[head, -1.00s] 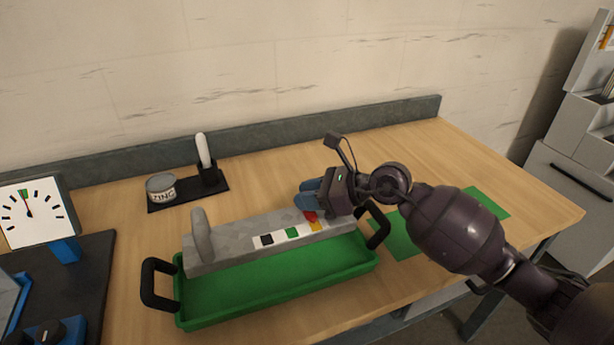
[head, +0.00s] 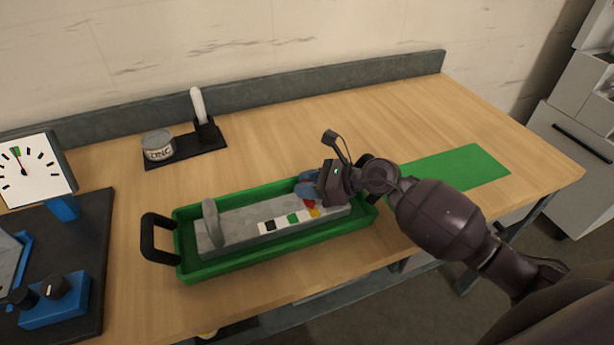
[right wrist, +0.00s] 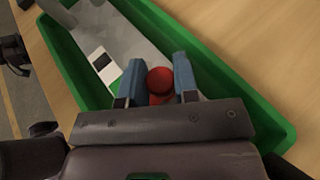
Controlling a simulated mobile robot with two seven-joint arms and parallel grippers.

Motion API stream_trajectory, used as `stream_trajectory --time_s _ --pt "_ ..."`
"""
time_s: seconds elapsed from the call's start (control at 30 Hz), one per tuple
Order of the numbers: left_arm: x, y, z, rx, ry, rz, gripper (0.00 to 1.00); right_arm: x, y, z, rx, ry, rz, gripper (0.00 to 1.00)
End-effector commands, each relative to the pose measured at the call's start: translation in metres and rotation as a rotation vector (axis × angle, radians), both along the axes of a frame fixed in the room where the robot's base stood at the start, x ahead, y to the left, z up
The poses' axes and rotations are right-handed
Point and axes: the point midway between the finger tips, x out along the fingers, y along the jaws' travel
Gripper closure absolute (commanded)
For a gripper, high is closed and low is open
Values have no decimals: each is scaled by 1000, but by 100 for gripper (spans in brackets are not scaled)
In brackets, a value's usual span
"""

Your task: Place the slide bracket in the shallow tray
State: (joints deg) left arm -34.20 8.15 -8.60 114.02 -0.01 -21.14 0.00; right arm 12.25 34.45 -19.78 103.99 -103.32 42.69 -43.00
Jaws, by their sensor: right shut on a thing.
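The slide bracket (head: 240,229) is a long grey bar with an upright rounded plate at its left end and white, green and yellow patches along its front. It lies lengthwise within the walls of the green shallow tray (head: 190,272), which has black handles. I cannot tell whether its underside touches the tray floor. My right gripper (head: 308,190) is at the bracket's right end, its blue fingers shut around a red knob there. In the right wrist view the red knob (right wrist: 160,82) sits between the fingers. My left gripper is not in view.
A zinc tin (head: 158,146) and a white-handled tool in a holder (head: 203,118) stand on a dark mat behind the tray. A dial gauge (head: 32,170) and a blue knob box (head: 55,300) are at left. A green mat (head: 458,168) lies at right.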

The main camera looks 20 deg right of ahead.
Motion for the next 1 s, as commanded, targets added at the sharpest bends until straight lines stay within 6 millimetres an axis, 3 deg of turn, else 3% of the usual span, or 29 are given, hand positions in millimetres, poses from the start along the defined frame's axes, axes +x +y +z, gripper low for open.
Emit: stream_trajectory --time_s 0.37,0.4,0.57,1.0 --pt "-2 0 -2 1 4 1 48 1 1 1 5 -5 -1 100" --pt "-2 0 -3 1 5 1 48 0 0 -2 -1 -2 1 70" --pt "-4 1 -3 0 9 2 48 0 0 -2 -1 -2 1 46" --pt "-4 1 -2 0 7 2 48 -4 -8 3 -3 0 -1 46"
